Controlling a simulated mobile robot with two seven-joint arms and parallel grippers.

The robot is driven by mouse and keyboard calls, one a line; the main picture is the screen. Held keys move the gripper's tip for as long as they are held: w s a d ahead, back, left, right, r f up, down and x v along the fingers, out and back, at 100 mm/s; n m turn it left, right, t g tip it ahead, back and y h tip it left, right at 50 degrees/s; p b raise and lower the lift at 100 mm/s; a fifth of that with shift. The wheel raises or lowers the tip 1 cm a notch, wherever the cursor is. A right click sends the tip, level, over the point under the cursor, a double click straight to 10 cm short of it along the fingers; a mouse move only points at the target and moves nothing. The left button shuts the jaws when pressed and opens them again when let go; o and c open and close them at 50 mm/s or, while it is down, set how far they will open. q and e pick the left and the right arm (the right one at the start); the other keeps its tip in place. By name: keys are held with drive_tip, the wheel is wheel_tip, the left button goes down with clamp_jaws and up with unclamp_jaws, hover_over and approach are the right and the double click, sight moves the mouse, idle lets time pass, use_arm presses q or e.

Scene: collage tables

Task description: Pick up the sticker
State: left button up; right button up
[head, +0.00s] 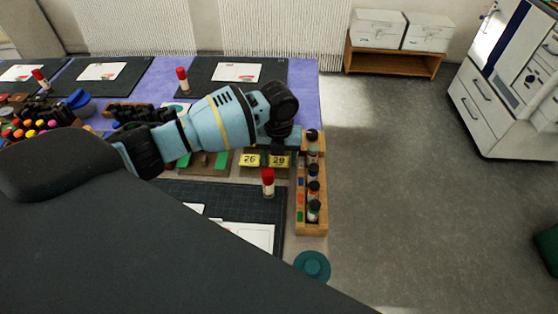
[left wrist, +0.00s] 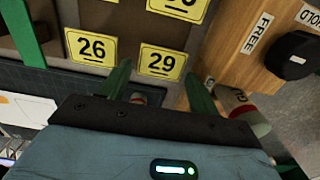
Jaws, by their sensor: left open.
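I cannot tell for sure which thing is the sticker. Yellow number labels lie below my left gripper: 26 (left wrist: 91,47) and 29 (left wrist: 161,62) in the left wrist view, with another label (left wrist: 180,6) cut off at the top. In the head view the 26 (head: 249,160) and 29 (head: 279,161) show near the table's right end. My left gripper (left wrist: 160,80) is open, its green fingers on either side of the 29 label; nothing is seen held. In the head view its fingers are hidden by my left wrist. My right gripper is not in view.
A wooden rack (head: 301,227) with several small bottles stands at the table's right edge. A red-capped tube (head: 268,182) stands on the dark mat (head: 182,194).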

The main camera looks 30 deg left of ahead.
use_arm(q)
drive_tip(key=shift+f, duration=0.3)
idle(0.6)
drive_tip(key=c, duration=0.5)
drive_tip(key=shift+o, duration=0.2)
